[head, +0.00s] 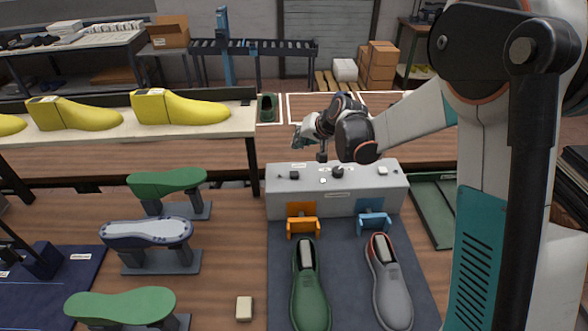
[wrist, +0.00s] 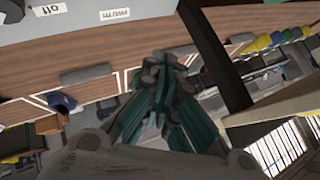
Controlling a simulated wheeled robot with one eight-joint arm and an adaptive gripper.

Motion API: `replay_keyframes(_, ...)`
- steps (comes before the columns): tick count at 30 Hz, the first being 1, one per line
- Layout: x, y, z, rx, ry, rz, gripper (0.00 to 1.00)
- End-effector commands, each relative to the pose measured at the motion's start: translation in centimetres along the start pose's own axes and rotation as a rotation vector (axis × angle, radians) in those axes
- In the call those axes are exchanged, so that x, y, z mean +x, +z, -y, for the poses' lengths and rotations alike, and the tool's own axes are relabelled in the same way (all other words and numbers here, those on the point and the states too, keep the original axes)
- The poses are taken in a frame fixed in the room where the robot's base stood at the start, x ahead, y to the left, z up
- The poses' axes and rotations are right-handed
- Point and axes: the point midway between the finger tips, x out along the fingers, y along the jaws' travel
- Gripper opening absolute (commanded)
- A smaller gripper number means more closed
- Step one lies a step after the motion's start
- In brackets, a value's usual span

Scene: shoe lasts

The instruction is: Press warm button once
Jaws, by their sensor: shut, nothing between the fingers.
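A light grey control box (head: 336,196) stands on the bench in the head view. Its top carries a dark button (head: 294,175) at the left, a dark knob (head: 338,171) in the middle and a pale button (head: 383,170) at the right. The labels are too small to tell which one is the warm button. My gripper (head: 298,142) is above and behind the box's left part, apart from it. In the wrist view its teal fingers (wrist: 160,80) are together and empty.
An orange holder (head: 303,222) and a blue holder (head: 373,222) stand before the box. A green shoe (head: 309,287) and a grey shoe (head: 390,283) lie on the dark mat. Yellow lasts (head: 180,108) stand on a raised shelf (head: 225,128) to the left.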

Motion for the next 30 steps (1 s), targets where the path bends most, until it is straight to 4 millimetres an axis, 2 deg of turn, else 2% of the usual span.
replay_keyframes(6,1.4,-0.3,0.1,0.011,-0.014,0.001,0.0)
replay_keyframes(20,1.6,-0.2,-0.1,0.011,-0.015,0.001,0.0)
replay_keyframes(30,3.4,1.2,-1.3,0.011,-0.015,0.001,0.0)
